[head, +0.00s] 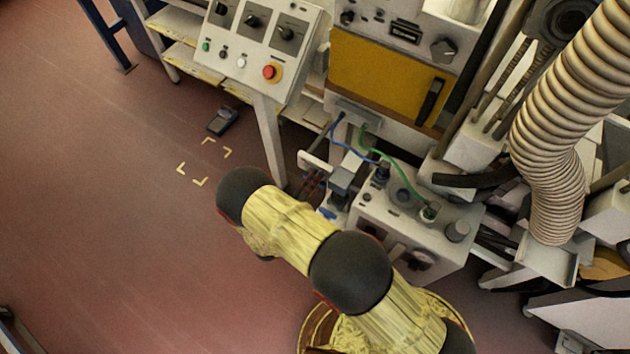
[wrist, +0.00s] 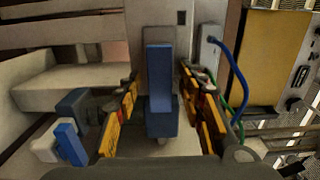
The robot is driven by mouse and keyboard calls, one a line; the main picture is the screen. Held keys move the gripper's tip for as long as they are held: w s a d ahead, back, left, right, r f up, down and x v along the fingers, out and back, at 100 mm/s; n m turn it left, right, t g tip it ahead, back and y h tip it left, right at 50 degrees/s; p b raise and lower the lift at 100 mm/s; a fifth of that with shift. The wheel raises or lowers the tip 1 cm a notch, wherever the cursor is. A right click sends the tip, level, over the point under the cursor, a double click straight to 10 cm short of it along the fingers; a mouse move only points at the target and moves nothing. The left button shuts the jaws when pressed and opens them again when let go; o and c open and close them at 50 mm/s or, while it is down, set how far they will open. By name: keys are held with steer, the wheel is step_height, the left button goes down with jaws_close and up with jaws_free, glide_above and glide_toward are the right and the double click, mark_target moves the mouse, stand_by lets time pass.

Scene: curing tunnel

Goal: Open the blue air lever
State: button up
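A blue lever (wrist: 158,78) stands upright in the middle of the wrist view, on a pale grey mount, with a darker blue block below it. My gripper (wrist: 160,92) is open, with one orange and black finger on each side of the lever. Gaps show between the fingers and the lever; I cannot tell the exact depth between them. In the head view my gripper (head: 313,181) is small and partly hidden behind my arm, near a grey unit; the lever is not clearly seen there.
A second blue piece (wrist: 70,143) is at the lower left of the wrist view. A blue hose (wrist: 238,85) runs at the right. A grey box (head: 405,215), a yellow panel (head: 385,75) and a ribbed duct (head: 560,115) stand nearby. The floor at left is mostly clear.

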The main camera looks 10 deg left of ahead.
steer(key=v, duration=1.1)
steer(key=shift+s, duration=0.35)
steer(key=shift+a, duration=0.1)
